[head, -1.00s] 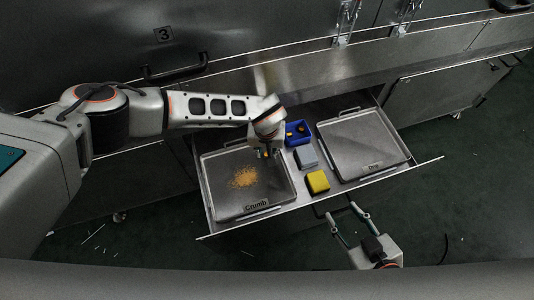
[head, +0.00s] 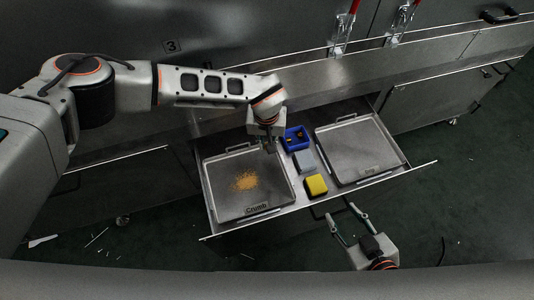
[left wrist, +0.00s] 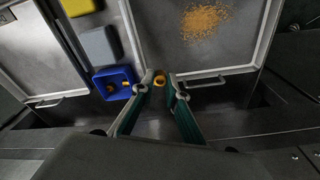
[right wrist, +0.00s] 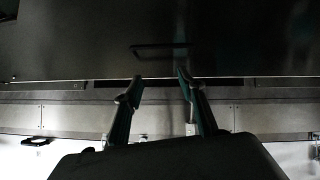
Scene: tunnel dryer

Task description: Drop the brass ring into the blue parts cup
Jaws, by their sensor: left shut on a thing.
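The brass ring (left wrist: 159,78) shows in the left wrist view as a small yellow-orange ring between my left fingertips. My left gripper (left wrist: 160,82) is shut on it, and in the head view this gripper (head: 269,147) is over the top right of the crumb tray, left of the cup. The blue parts cup (head: 304,147) is a square open box in the drawer between two trays. In the left wrist view the cup (left wrist: 97,78) is just left of my fingertips and holds some small orange and dark bits. My right gripper (head: 341,212) is open and empty in front of the drawer.
The crumb tray (head: 225,170) with orange crumbs is left in the drawer, the drip tray (head: 350,150) right. A grey block (head: 304,161) and a yellow block (head: 316,185) stand in front of the cup. The cabinet front (head: 250,40) rises behind.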

